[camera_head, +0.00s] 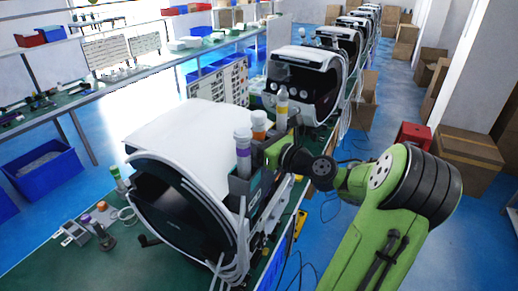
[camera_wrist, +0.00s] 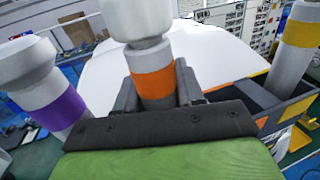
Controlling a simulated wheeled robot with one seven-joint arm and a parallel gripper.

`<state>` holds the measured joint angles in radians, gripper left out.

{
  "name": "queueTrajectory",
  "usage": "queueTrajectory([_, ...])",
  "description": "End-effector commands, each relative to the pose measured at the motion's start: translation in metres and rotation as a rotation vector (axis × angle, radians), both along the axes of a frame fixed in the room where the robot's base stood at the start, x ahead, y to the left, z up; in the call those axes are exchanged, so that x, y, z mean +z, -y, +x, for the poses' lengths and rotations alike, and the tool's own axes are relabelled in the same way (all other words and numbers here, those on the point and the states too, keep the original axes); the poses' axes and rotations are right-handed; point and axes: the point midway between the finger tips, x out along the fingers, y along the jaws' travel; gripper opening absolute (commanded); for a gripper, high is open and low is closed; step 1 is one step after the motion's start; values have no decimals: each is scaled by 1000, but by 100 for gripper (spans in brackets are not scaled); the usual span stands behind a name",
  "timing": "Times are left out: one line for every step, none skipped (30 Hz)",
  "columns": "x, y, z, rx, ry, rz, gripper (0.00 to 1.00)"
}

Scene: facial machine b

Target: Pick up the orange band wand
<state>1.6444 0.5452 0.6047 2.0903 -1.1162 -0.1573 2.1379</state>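The orange band wand (camera_wrist: 155,85) is white with an orange band and stands upright in the middle of the wrist view. It also shows in the head view (camera_head: 259,124), at the holder on the white machine's right side. My gripper (camera_wrist: 157,92) is level with the orange band, with one dark finger on each side of the wand. The fingers look very close to it, but I cannot tell whether they press on it. The wand's lower end is hidden behind my gripper. In the head view my gripper's fingers are largely hidden.
A purple band wand (camera_wrist: 60,108) stands close on the left and a yellow band wand (camera_wrist: 298,35) on the right. The holder (camera_head: 240,188) is fixed beside the white machine (camera_head: 180,135). Small tools lie on the green table (camera_head: 50,262).

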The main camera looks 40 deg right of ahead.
Motion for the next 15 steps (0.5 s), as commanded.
queueTrajectory([0,0,0,0,-1,0,26])
queueTrajectory([0,0,0,1,-1,0,21])
queueTrajectory([0,0,0,1,-1,0,15])
queueTrajectory([0,0,0,1,-1,0,11])
queueTrajectory([0,0,0,1,-1,0,7])
queueTrajectory([0,0,0,1,0,0,7])
queueTrajectory([0,0,0,1,0,0,7])
queueTrajectory([0,0,0,1,0,0,7])
queueTrajectory([0,0,0,1,0,0,7])
queueTrajectory([0,0,0,1,0,0,7])
queueTrajectory([0,0,0,1,0,0,7])
queueTrajectory([1,0,0,1,0,-1,7])
queueTrajectory([3,0,0,1,0,-1,7])
queueTrajectory([5,0,0,1,0,-2,7])
queueTrajectory([9,0,0,1,0,-4,7])
